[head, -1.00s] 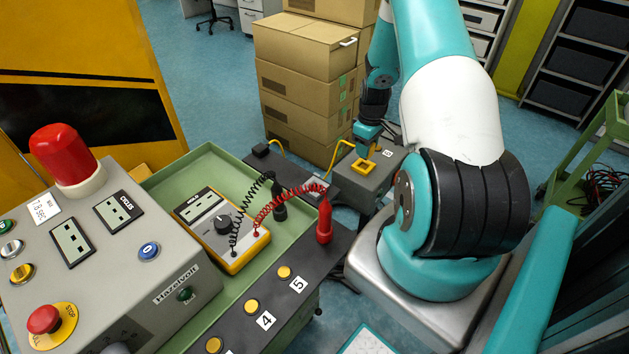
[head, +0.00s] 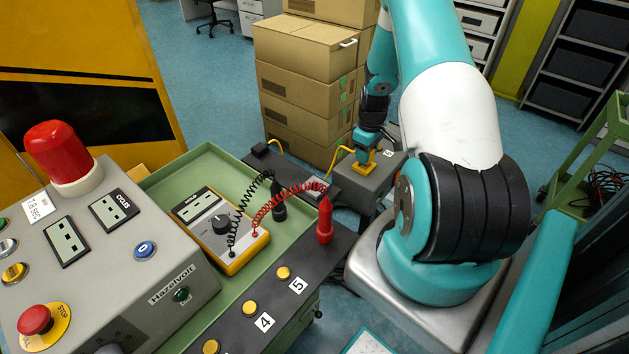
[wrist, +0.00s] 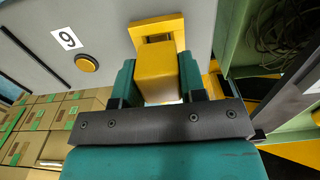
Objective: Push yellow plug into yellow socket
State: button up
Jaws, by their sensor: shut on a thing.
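My gripper (wrist: 157,82) is shut on the yellow plug (wrist: 158,76), with a teal finger on each side of it in the wrist view. The yellow socket (wrist: 150,28) is a square yellow frame on the grey box, and the plug's far end lies at its opening. I cannot tell how deep the plug sits. Plug and socket are hard to tell apart there.
The grey box (head: 385,178) carries a number tag and an orange button (wrist: 87,63). A yellow cable (head: 340,155) runs beside the gripper. Stacked cardboard boxes (head: 305,90) stand behind. A multimeter (head: 220,228) with red and black probes lies in a green tray (head: 165,182) to the left.

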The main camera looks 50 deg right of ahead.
jog(key=shift+f+b, duration=0.7)
jog(key=shift+f, duration=0.3)
dwell(1.0)
jog(key=o, duration=1)
jog(key=shift+o, duration=0.2)
notch_tip(320, 180, up, 17)
jog(key=b, duration=0.1)
jog(key=shift+r, duration=0.2)
